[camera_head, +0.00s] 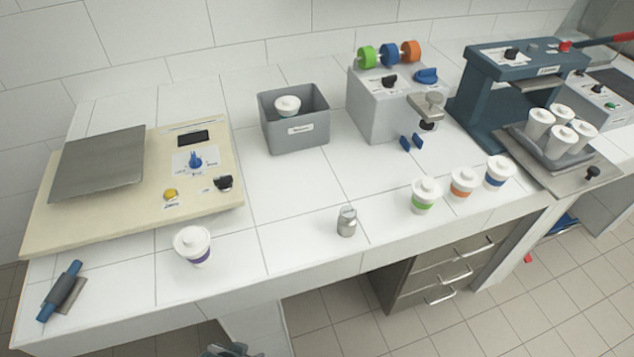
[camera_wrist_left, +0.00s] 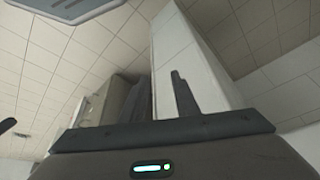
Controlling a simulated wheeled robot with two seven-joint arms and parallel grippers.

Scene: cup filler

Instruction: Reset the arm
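My left gripper (camera_wrist_left: 163,92) shows in the left wrist view. Its two dark fingers stand a little apart with nothing seen between them. Behind them are a pale wall or column and a tiled surface, with no task object close by. In the head view no gripper is over the counter. A small dark grey piece at the bottom edge looks like part of my own arm, but I cannot tell which. My right gripper is not in view.
The white counter (camera_head: 290,235) holds a beige scale unit (camera_head: 110,225), a grey bin (camera_head: 298,138) with a cup, a dispenser (camera_head: 375,112), a blue press (camera_head: 485,105), a purple-banded cup (camera_head: 192,243), a metal weight (camera_head: 346,221), a blue-handled tool (camera_head: 60,292) and three banded cups (camera_head: 424,195).

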